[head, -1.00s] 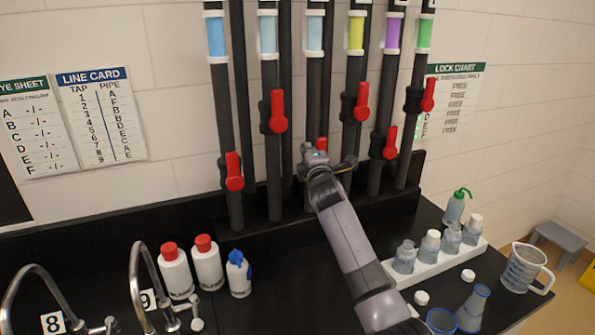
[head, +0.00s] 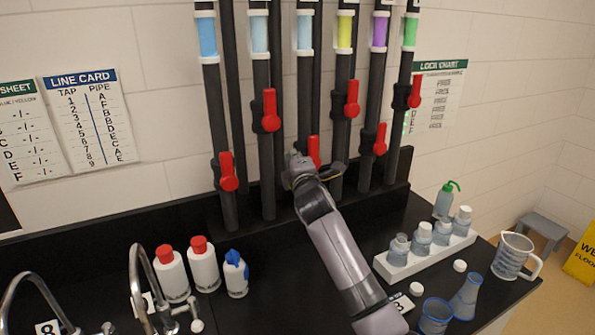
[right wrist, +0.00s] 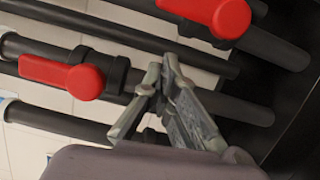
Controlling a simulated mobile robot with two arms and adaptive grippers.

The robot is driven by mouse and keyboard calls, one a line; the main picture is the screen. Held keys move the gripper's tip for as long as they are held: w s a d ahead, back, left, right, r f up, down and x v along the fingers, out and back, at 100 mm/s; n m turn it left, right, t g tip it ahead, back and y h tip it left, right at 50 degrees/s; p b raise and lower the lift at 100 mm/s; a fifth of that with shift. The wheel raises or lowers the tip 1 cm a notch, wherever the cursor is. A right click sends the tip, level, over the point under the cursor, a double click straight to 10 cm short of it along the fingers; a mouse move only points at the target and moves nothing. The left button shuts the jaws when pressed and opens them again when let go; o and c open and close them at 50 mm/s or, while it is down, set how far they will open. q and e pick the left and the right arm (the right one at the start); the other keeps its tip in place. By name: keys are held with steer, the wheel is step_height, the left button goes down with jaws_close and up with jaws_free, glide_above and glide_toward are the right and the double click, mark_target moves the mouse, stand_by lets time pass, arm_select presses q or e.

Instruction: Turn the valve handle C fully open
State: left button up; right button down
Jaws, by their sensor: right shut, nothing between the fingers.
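Several dark upright pipes with red valve handles stand against the wall. The handle on the third colour-banded pipe from the left (head: 314,150), which I take to be valve handle C, is partly hidden behind my right gripper; its visible part points up. The letters at the pipe tops are cut off. My right gripper (head: 298,163) is shut and empty, just left of and below that handle. In the right wrist view its fingers (right wrist: 161,85) are together, with a red handle (right wrist: 65,75) to the left and another (right wrist: 215,14) above. I cannot tell if it touches anything. My left gripper is out of view.
Other red handles flank it, at left (head: 228,172), upper left (head: 270,110), upper right (head: 352,99) and right (head: 380,139). Capped bottles (head: 202,262) stand on the black bench near the curved taps. A white bottle rack (head: 398,271) and a beaker (head: 512,256) are at right.

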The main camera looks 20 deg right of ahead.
arm_select(q)
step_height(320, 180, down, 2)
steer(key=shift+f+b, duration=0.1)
steer(key=shift+b, duration=0.75)
arm_select(e)
steer(key=s+a, duration=0.1)
steer(key=s, duration=0.5)
steer(key=shift+s, duration=0.35)
steer(key=shift+a+r, duration=0.15)
steer(key=shift+a, duration=0.05)
